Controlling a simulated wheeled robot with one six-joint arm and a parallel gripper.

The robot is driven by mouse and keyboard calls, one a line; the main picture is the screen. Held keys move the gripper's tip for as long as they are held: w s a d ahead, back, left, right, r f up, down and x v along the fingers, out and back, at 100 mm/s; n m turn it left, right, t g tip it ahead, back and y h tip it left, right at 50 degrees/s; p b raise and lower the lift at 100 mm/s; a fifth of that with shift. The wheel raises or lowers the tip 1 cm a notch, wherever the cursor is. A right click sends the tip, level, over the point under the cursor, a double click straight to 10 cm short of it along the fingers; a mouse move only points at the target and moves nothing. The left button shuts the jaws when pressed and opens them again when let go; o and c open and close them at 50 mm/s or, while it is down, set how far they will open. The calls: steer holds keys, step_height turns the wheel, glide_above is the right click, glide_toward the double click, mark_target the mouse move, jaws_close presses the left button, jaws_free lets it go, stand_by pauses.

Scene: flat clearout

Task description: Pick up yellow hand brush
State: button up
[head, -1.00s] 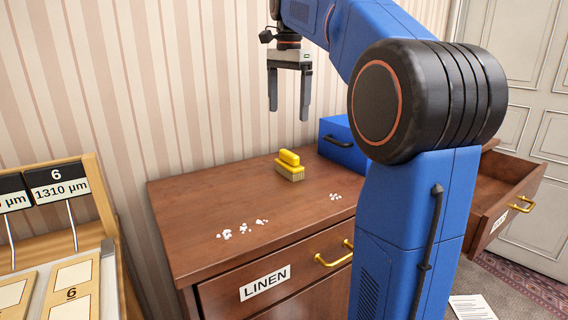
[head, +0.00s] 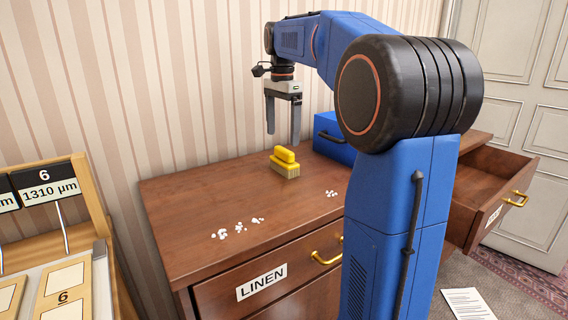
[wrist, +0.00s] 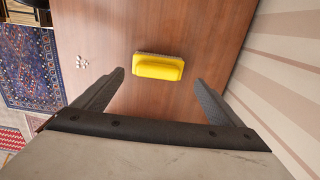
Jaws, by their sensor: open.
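The yellow hand brush (head: 285,161) stands bristles down on the brown wooden top of a dresser, near the wall. My gripper (head: 283,140) is open and empty, its fingers pointing down just above the brush. In the wrist view the brush (wrist: 159,67) lies ahead of and between the two open fingers, apart from both. Its yellow handle faces the camera.
White crumbs (head: 238,228) lie on the dresser top (head: 190,195), with a smaller cluster (head: 331,193) to the right. A blue box (head: 333,140) stands behind. An open drawer (head: 492,195) juts out at right. A rack with labelled cards (head: 45,190) stands at left.

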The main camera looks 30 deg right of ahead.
mark_target(284, 149)
steer(key=shift+s+d+f, duration=0.1)
steer(key=shift+f, duration=1.55)
steer(key=shift+s+d+f, duration=0.1)
steer(key=shift+f, duration=1.55)
steer(key=c, duration=0.8)
steer(key=shift+c, duration=0.2)
steer(key=shift+r, duration=0.1)
step_height(284, 149, up, 10)
steer(key=shift+f, duration=0.1)
